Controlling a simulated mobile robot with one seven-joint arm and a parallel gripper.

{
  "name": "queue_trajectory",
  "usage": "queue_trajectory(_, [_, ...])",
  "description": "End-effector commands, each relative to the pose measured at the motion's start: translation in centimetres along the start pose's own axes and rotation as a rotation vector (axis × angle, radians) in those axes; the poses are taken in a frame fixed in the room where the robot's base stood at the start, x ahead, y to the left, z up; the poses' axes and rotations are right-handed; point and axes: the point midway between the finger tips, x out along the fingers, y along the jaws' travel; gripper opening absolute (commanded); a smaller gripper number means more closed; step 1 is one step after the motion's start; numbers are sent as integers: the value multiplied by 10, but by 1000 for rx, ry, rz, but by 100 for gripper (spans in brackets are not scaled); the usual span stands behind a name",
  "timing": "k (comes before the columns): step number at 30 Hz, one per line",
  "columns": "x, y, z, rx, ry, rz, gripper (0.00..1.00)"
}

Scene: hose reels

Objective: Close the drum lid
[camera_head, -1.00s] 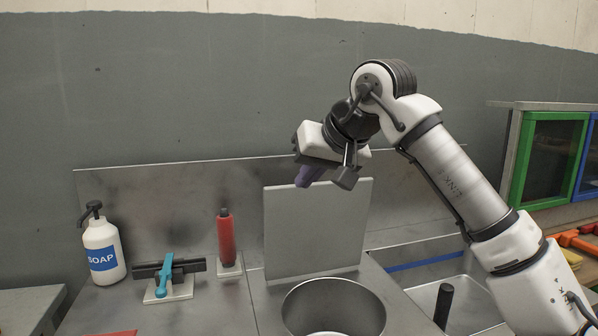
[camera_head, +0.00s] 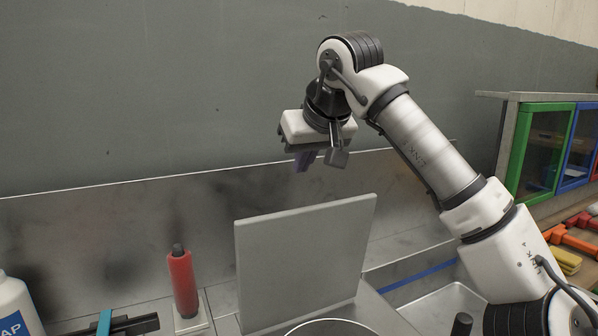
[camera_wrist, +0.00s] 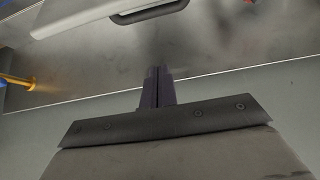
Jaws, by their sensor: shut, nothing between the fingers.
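The drum lid (camera_head: 300,265) is a grey square plate standing upright, open, behind the round metal drum (camera_head: 335,328). Only the drum's far rim shows at the bottom edge of the head view. My gripper (camera_head: 303,162) is shut and empty, pointing down above and behind the lid's top edge, apart from it. The wrist view shows the shut dark fingers (camera_wrist: 157,88). At its top is a pale-edged grey plate with a dark handle, which looks like the lid's back face (camera_wrist: 95,18).
A metal backsplash (camera_head: 120,220) runs along the wall behind the lid.

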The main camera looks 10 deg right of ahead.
Motion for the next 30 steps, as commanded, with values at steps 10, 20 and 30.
queue_trajectory(10, [74, -1, 0, 1, -3, -6, 0])
queue_trajectory(20, [74, 0, 32, 1, -1, -2, 0])
queue_trajectory(30, [72, 0, 38, 1, -1, -2, 0])
